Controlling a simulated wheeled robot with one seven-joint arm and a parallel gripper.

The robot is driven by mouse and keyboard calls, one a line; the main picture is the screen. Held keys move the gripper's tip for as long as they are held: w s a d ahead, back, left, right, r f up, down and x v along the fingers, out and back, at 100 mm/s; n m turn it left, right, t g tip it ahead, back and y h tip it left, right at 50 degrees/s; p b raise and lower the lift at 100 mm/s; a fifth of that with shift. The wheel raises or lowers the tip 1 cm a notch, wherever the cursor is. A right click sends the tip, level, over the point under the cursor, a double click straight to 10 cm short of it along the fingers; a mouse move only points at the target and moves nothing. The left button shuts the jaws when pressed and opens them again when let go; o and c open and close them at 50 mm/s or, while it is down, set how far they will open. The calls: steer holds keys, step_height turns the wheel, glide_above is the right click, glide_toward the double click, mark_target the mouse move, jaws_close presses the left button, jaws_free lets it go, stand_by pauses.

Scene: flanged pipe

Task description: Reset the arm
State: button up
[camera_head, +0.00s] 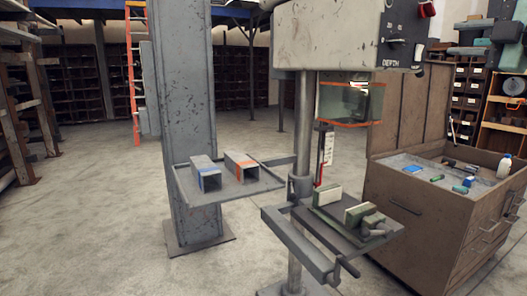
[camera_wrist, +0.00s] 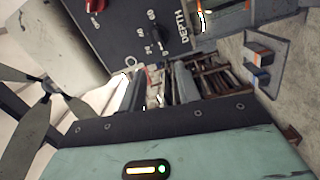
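My gripper (camera_wrist: 157,82) shows in the wrist view above its teal housing with a lit indicator. Its two dark fingers stand apart, and I see nothing held between them. In the head view, a teal part of my arm (camera_head: 507,30) shows at the upper right edge, beside the drill press head; the fingertips are not clear there. The drill press head (camera_head: 335,35), grey with a DEPTH label and a red knob, fills the top of the head view. It also shows close by at the top of the wrist view (camera_wrist: 130,40).
A tray (camera_head: 225,190) holds two square pipe pieces, one blue-banded (camera_head: 206,175), one orange-banded (camera_head: 241,165). The press table (camera_head: 335,238) carries a vise. A brown cabinet (camera_head: 420,215) holds tools and a white bottle (camera_head: 504,166). A grey column (camera_head: 187,120) stands left; the floor further left is clear.

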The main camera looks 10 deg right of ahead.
steer(key=w+a+f+m+g+h+p, duration=0.1)
steer(key=w+a+f+m, duration=0.3)
steer(key=a, duration=0.3)
steer(key=w+a+f+m+g+h+p, duration=0.1)
steer(key=w+a+f+m+h, duration=0.1)
steer(key=a+f+m, duration=0.3)
steer(key=s+a+f+m+g+p, duration=0.2)
steer(key=s+a+f+g, duration=0.45)
steer(key=a+f, duration=0.6)
steer(key=s+a+f+g, duration=0.2)
steer(key=s+f+g, duration=0.1)
steer(key=s, duration=0.5)
steer(key=s+a+f+g+h+p, duration=0.1)
steer(key=s+a+f+g, duration=0.2)
steer(key=s, duration=0.6)
steer(key=s+a+f+m+g, duration=0.1)
steer(key=s+a+f+g, duration=0.1)
steer(key=s+f, duration=0.4)
steer(key=shift+s+a+f+g+h, duration=0.2)
steer(key=shift+s+g+h, duration=0.3)
steer(key=shift+s, duration=0.7)
steer(key=shift+r, duration=0.1)
